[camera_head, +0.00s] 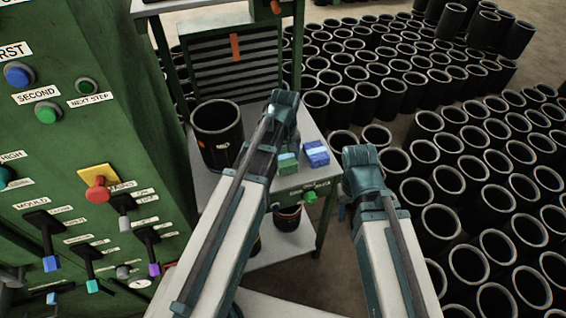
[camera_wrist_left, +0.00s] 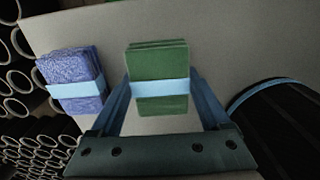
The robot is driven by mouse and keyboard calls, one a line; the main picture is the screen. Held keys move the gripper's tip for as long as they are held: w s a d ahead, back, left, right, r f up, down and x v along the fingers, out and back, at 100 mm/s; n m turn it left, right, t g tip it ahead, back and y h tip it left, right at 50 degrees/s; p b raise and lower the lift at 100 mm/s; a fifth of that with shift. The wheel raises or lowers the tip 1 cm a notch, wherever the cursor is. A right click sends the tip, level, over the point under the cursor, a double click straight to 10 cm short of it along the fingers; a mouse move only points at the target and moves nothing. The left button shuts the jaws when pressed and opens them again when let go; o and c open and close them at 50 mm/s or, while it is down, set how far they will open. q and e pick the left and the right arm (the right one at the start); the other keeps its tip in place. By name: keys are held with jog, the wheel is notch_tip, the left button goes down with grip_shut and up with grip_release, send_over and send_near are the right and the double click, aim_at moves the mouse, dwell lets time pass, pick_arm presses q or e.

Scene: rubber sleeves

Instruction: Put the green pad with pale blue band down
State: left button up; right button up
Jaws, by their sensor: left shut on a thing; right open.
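The green pad with the pale blue band (camera_wrist_left: 160,62) is between the fingers of my left gripper (camera_wrist_left: 162,98) in the left wrist view. The fingers are shut on its sides, and the band runs across it. The pad (camera_head: 288,161) also shows in the head view, over the grey table beside my left arm. Whether it touches the table top cannot be told. My right gripper (camera_head: 345,210) is mostly hidden behind its own arm in the head view; it is open and apart from the pad.
A blue pad with a pale blue band (camera_head: 316,153) lies just right of the green pad. A black sleeve (camera_head: 217,135) stands on the grey table (camera_head: 312,130) at left. Many black sleeves stand on the floor at right. A green control cabinet (camera_head: 130,140) fills the left.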

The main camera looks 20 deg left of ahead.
pick_arm(q)
jog(key=shift+f, duration=0.55)
jog(key=shift+r, duration=0.1)
pick_arm(e)
jog(key=shift+a+f, duration=0.1)
jog(key=shift+f, duration=0.25)
pick_arm(q)
jog(key=o, duration=1)
pick_arm(e)
jog(key=shift+f, duration=0.15)
